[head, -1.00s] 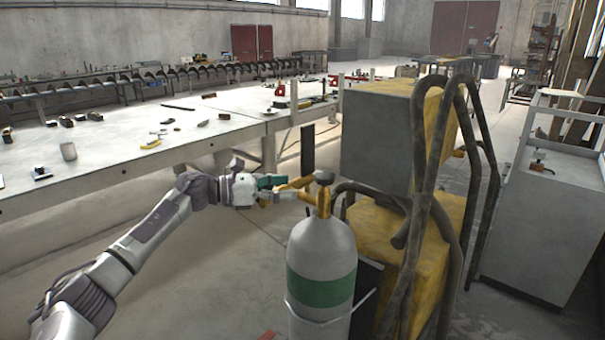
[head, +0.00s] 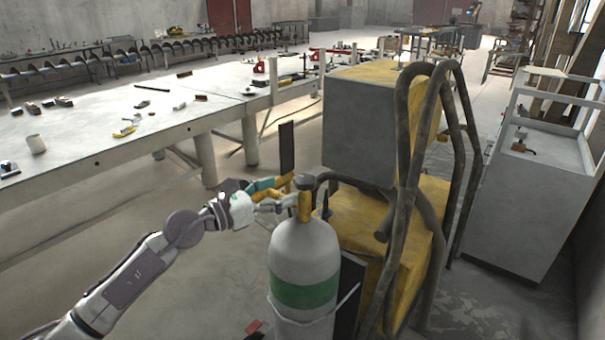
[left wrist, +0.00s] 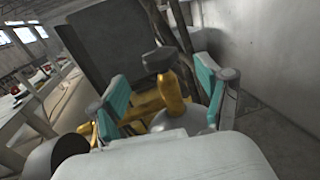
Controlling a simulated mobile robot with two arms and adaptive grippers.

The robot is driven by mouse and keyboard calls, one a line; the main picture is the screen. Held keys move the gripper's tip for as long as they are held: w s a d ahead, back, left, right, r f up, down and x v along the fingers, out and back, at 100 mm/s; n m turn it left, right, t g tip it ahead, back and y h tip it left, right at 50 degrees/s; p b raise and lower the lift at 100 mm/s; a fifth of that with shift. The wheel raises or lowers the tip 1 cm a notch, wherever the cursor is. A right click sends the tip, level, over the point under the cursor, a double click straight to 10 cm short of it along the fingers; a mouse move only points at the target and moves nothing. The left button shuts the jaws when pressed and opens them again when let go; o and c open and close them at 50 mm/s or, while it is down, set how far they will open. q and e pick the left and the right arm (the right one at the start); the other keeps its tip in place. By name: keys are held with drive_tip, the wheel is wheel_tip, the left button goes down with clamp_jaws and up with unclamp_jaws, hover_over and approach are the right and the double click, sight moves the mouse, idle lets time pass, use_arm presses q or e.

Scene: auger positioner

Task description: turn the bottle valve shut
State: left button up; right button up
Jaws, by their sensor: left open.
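The gas bottle (head: 303,258) is pale grey with a green band and stands upright in front of a yellow and grey machine. Its brass valve (head: 304,207) carries a dark knob (head: 304,181) on top. In the left wrist view the knob (left wrist: 158,60) and brass neck (left wrist: 171,92) appear between two teal finger pads, with clear space on both sides. My left gripper (head: 279,195) is open, just left of the valve in the head view. I cannot tell whether a finger touches the valve. My right gripper is in neither current view.
The yellow and grey machine (head: 358,128) with thick dark hoses (head: 398,215) stands close behind and right of the bottle. A long white table (head: 110,165) with scattered tools lies to the left. A grey cabinet (head: 525,200) stands at the right. Floor between table and bottle is mostly clear.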

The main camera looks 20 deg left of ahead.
sight(295, 184)
use_arm(q)
drive_tip(key=p+x, duration=0.1)
drive_tip(key=x, duration=0.5)
drive_tip(key=shift+w+d, duration=0.1)
drive_tip(key=shift+w, duration=0.1)
drive_tip(key=shift+w+d, duration=0.35)
drive_tip(key=shift+w, duration=0.15)
drive_tip(key=shift+c, duration=0.7)
drive_tip(key=c, duration=1)
drive_tip(key=b, duration=0.3)
drive_tip(key=m+g+h+b, duration=0.1)
drive_tip(key=b, duration=0.2)
drive_tip(key=shift+f+h, duration=0.3)
drive_tip(key=shift+r+m+g+b, duration=0.15)
drive_tip(key=shift+m+g+b, duration=0.15)
drive_tip(key=shift+b, duration=0.15)
drive_tip(key=shift+r, duration=0.1)
use_arm(e)
drive_tip(key=f, duration=0.1)
drive_tip(key=w+f, duration=0.1)
drive_tip(key=f, duration=0.3)
drive_tip(key=shift+w+f, duration=0.1)
drive_tip(key=shift+w, duration=0.25)
